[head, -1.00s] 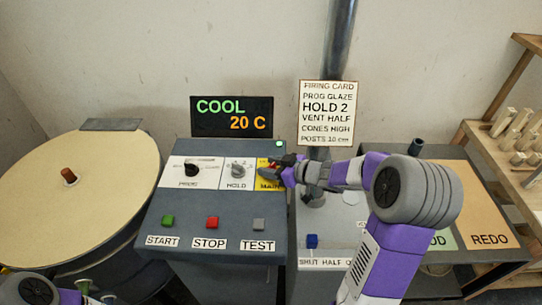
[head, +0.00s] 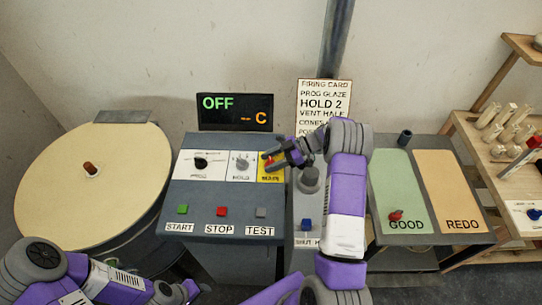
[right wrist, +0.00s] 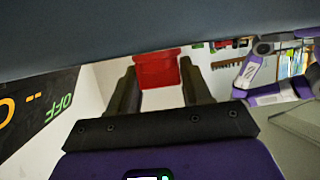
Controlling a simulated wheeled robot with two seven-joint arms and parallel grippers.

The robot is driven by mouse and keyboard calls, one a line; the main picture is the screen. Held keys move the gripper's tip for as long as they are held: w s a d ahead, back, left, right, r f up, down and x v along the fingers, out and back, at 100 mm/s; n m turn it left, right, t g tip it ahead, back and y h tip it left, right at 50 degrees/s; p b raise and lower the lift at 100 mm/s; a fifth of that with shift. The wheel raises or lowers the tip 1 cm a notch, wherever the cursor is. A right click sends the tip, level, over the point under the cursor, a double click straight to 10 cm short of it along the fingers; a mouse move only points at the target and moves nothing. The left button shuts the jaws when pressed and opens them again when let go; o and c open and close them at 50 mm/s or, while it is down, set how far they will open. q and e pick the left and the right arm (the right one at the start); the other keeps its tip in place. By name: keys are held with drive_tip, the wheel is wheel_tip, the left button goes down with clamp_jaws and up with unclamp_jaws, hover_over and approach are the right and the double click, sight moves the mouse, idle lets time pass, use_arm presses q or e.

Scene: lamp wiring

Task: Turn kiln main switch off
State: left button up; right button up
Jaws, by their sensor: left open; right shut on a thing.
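The kiln control box (head: 225,194) has a yellow MAIN plate (head: 271,177) at its upper right, with a red main switch knob (head: 267,158) on it. My right gripper (head: 271,160) is at this knob. In the right wrist view the red knob (right wrist: 157,70) sits between the two fingers, and the gripper is shut on it. The display (head: 235,112) above the box reads OFF in green and "-- C" in orange. My left gripper (head: 197,289) is low at the bottom edge, away from the box, open; its fingers show only in part.
PROG (head: 201,163) and HOLD (head: 241,163) knobs sit left of MAIN. Green, red and grey buttons line the box front. A round kiln lid (head: 95,190) lies left. A firing card (head: 324,97) hangs behind my right arm. Green GOOD (head: 399,190) and orange REDO (head: 449,190) mats are right.

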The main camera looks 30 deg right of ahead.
sight(271, 160)
drive_tip(key=n+g, duration=0.2)
drive_tip(key=g, duration=0.1)
drive_tip(key=shift+f+n+y+b, duration=0.2)
drive_tip(key=shift+n+y+b, duration=0.1)
drive_tip(key=shift+n+b, duration=0.1)
drive_tip(key=shift+r+n+g+b, duration=0.1)
drive_tip(key=shift+n+g+b, duration=0.7)
drive_tip(key=shift+n+g, duration=0.85)
drive_tip(key=shift+g, duration=0.45)
drive_tip(key=o, duration=1)
drive_tip(key=shift+c, duration=0.2)
drive_tip(key=shift+r, duration=0.1)
wheel_tip(271, 160, up, 10)
drive_tip(key=shift+p, duration=1.25)
